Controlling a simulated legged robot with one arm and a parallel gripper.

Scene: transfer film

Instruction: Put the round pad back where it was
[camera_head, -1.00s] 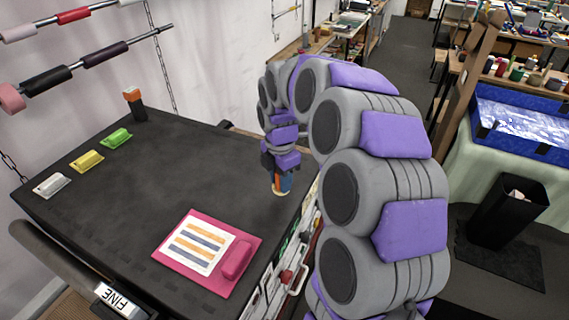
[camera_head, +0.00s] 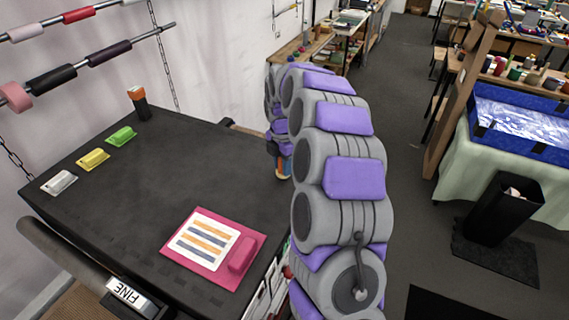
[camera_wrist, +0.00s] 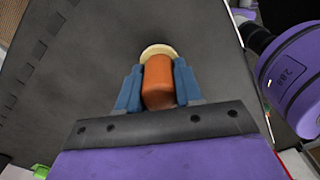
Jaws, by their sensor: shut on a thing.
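The round pad has an orange handle (camera_wrist: 158,82) and a pale cream round face (camera_wrist: 158,49). My gripper (camera_wrist: 158,90) is shut on the handle, with a blue finger on each side. In the head view, my gripper (camera_head: 283,168) is near the right edge of the black table (camera_head: 150,185), and the pad's pale end (camera_head: 283,178) shows at its tip. I cannot tell whether the pad touches the table. A black post with an orange top (camera_head: 138,97) stands at the table's far left corner.
A pink board with a striped sheet (camera_head: 205,244) and a pink block (camera_head: 242,252) lies in front. The table's middle is clear. A black bin (camera_head: 497,208) stands right.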

